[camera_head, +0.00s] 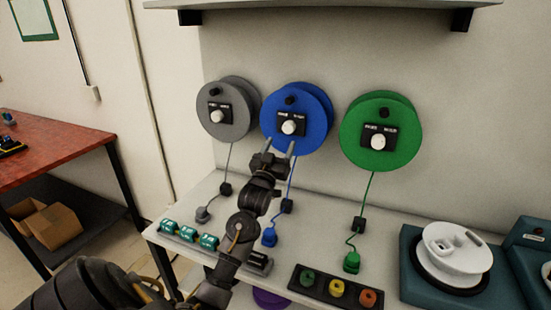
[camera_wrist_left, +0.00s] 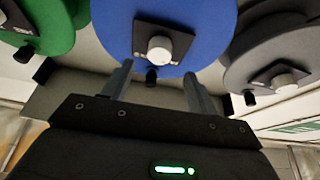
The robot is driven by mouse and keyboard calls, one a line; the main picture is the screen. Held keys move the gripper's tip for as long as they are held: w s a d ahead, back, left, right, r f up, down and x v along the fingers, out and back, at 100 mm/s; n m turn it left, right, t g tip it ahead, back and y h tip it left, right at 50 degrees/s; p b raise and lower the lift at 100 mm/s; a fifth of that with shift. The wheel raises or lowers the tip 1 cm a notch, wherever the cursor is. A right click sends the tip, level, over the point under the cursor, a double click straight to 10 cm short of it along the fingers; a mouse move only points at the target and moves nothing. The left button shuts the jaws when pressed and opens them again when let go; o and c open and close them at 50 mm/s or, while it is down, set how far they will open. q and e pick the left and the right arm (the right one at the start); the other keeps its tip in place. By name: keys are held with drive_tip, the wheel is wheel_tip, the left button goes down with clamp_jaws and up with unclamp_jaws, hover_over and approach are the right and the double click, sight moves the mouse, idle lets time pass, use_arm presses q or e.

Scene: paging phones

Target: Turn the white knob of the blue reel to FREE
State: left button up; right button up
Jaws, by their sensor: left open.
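The blue reel (camera_head: 316,118) hangs on the wall between a grey and a green reel. Its white knob (camera_head: 289,127) sits on a black label plate (camera_head: 300,118) on its face; the lettering is too small to read and I cannot tell which way the knob points. My left gripper (camera_head: 279,147) is open and empty, just below the knob and apart from it. In the left wrist view, the blue reel (camera_wrist_left: 185,20) and its knob (camera_wrist_left: 160,49) show beyond the two spread fingers (camera_wrist_left: 158,82). My right gripper is out of view.
The grey reel (camera_head: 215,92) and green reel (camera_head: 398,148) flank the blue one. Cords run down to plugs on the white bench (camera_head: 320,225). A black tray (camera_head: 335,288) with coloured pieces and a teal phone base (camera_head: 415,280) with a white dial stand at right.

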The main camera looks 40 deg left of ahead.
use_arm(q)
drive_tip(key=v, duration=0.3)
drive_tip(key=shift+s+b, duration=0.3)
drive_tip(key=shift+s, duration=0.05)
